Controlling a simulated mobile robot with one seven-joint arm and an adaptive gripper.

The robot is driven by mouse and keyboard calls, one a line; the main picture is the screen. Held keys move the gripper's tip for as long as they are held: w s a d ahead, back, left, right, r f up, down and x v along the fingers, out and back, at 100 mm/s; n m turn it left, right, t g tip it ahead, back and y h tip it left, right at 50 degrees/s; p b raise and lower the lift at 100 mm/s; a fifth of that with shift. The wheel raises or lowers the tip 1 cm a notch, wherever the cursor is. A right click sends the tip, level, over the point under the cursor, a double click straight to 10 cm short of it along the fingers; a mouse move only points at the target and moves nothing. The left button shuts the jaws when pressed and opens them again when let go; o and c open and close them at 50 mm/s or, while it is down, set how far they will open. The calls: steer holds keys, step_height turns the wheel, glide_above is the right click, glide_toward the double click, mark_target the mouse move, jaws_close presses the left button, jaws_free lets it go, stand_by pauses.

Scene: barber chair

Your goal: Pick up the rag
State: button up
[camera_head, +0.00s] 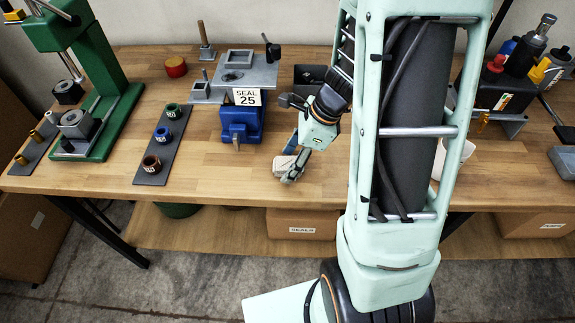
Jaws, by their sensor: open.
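A small pale beige, folded-looking cloth, which looks like the rag (281,163), lies on the wooden workbench near its front edge, just in front of the blue vise. My gripper (293,172) points down at its right side, very close to it. The jaws are open. I cannot tell whether the fingers touch the cloth or stand around part of it. The gripper and wrist hide the cloth's right part.
A blue vise (240,122) with a SEAL 25 sign (247,97) stands behind left. A dark strip with several rings (163,143) and a green press (104,75) are further left. Bottles (527,48) stand far right. Bare wood lies left of the cloth.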

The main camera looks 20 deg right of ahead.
steer(key=shift+c, duration=0.6)
steer(key=c, duration=0.9)
steer(key=shift+c, duration=0.2)
